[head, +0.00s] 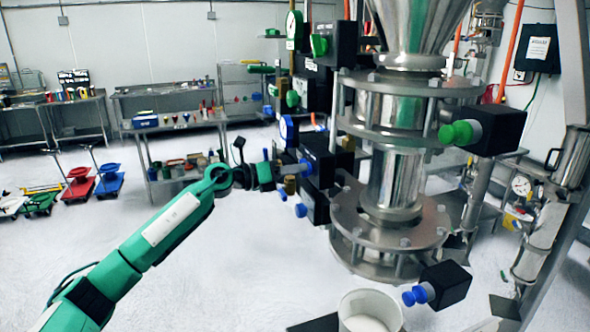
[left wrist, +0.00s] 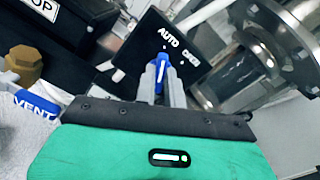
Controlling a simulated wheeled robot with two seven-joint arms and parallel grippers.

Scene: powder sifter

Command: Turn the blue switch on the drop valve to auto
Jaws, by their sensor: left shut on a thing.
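In the left wrist view, a blue switch (left wrist: 162,65) with a white mark sits on a black box (left wrist: 150,38) that has the white label AUTO and a second label beside it that is hard to read. My left gripper (left wrist: 161,82) is shut on this switch, one grey finger on each side. In the head view, my left gripper (head: 281,170) reaches from the left to a blue switch (head: 303,167) on a black box (head: 325,158) beside the steel column. My right gripper is in neither view.
The steel valve column (head: 392,180) stands just right of the gripper. Another blue knob (head: 300,210) is close below, and one (head: 415,296) is at lower right. A green knob (head: 460,133) is at right. A brass fitting and blue VENT lever (left wrist: 35,106) lie left in the wrist view.

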